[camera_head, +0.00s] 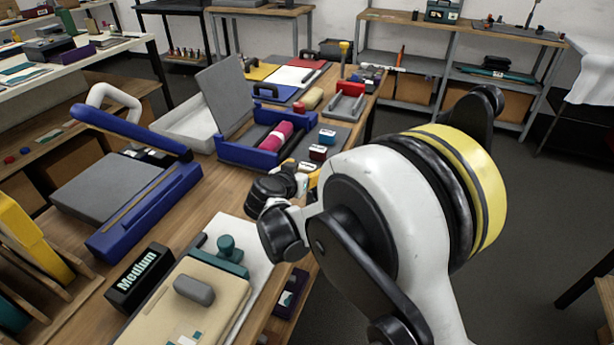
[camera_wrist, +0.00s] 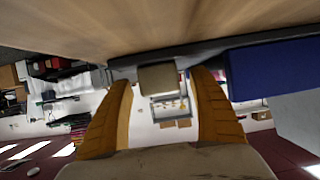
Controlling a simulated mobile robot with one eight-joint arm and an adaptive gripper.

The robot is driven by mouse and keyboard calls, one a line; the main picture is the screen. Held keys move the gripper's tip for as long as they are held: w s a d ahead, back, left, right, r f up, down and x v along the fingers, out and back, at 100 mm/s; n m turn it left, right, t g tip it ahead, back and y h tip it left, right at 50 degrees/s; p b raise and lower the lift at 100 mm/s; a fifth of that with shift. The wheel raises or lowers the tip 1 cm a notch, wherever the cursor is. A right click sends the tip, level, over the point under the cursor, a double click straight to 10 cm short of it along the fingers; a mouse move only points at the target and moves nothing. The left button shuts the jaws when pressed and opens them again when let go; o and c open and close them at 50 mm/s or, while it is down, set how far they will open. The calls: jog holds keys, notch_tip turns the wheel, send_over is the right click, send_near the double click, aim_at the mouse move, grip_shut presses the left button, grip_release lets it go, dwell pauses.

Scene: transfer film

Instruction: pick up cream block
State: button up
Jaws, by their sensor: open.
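The cream block (camera_wrist: 158,79) shows in the wrist view, between my two orange fingers and near their tips. It sits at the edge of a dark grey surface. My gripper (camera_wrist: 164,85) is open, with a visible gap on each side of the block. In the head view my gripper (camera_head: 308,184) is low over the table's right side, mostly covered by my wrist. I cannot make out this block there.
A blue box with a raised grey lid (camera_head: 238,152) holds a pink roll (camera_head: 275,136). Small bottles (camera_head: 318,153) stand just beyond my gripper. A tan rounded piece (camera_head: 312,98) lies farther back. A black "Medium" box (camera_head: 138,277) and a cream board (camera_head: 160,318) are nearer.

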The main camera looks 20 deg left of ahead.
jog(key=c, duration=1.1)
jog(key=shift+r, duration=0.1)
